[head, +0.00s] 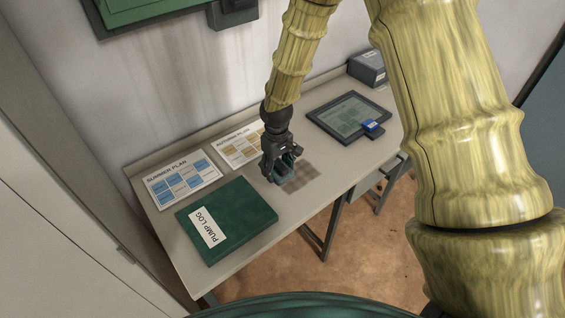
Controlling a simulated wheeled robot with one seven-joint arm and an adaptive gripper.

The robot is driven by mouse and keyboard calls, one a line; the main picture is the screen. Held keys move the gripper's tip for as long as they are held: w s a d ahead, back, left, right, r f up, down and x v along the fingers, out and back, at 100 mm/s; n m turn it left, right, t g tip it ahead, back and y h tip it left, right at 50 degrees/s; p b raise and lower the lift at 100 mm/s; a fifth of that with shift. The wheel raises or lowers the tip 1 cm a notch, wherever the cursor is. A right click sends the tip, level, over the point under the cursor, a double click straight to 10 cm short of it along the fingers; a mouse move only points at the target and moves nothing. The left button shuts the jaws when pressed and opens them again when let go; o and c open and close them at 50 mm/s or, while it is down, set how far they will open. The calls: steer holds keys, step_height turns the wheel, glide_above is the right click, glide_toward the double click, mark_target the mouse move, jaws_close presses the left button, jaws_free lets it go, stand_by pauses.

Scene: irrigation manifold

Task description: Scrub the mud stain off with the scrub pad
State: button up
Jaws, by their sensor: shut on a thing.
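The mud stain (303,178) is a faint brown, blocky patch on the grey desk top, right of my gripper. My gripper (280,177) points down at the desk, at the stain's left side. It is shut on the scrub pad (287,167), of which a dark teal part shows between the fingers. The fingers hide most of the pad. I cannot tell whether the pad touches the desk.
A green pump log binder (247,209) lies left of my gripper on the desk (317,211). Behind are the summer plan sheet (181,178) and autumn sheet (240,146). A dark tablet (334,109) with a blue item (370,126) and a grey box (368,68) are farther right.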

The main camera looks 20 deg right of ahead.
steer(key=shift+r+p, duration=0.65)
steer(key=shift+r, duration=0.55)
steer(key=shift+s+f, duration=0.1)
